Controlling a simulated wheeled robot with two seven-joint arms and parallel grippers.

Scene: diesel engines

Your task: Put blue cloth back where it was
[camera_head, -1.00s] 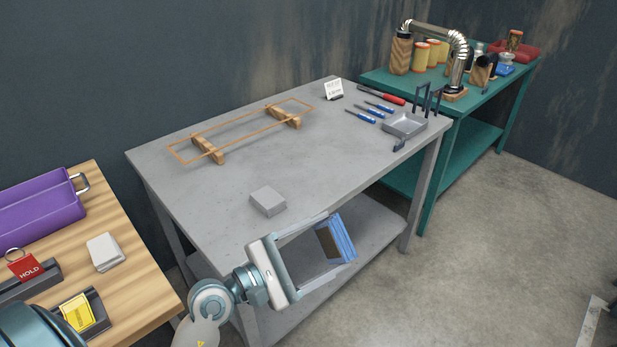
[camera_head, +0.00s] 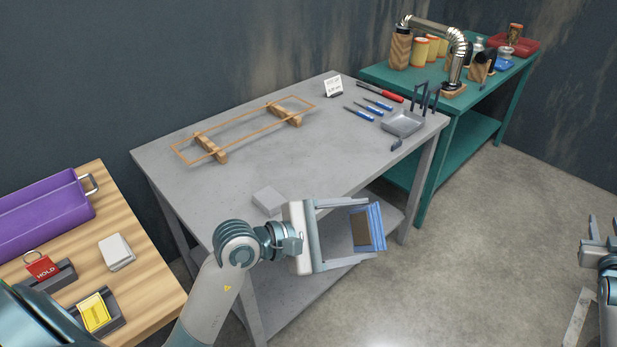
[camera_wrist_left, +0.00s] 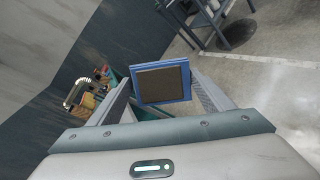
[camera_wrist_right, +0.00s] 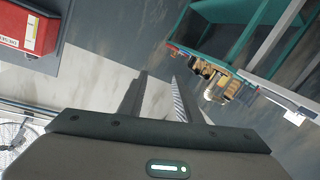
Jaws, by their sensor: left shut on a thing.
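The blue cloth (camera_head: 376,226) is a folded square block with a dark brown pad-like face. My left gripper (camera_head: 371,226) is shut on it and holds it in the air by the front right edge of the grey table (camera_head: 240,160). In the left wrist view the blue cloth (camera_wrist_left: 163,83) sits between the two fingertips, its brown face toward the camera. My right gripper (camera_head: 605,225) is at the right edge of the head view, open and empty; its spread fingers also show in the right wrist view (camera_wrist_right: 158,85).
A grey block (camera_head: 269,200) lies near the grey table's front edge. A copper wire frame on wooden blocks (camera_head: 212,148), blue-handled tools (camera_head: 370,108) and a grey tray (camera_head: 403,123) stand further back. The wooden table (camera_head: 145,285) holds a purple bin (camera_head: 45,218) and a white stack (camera_head: 116,251).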

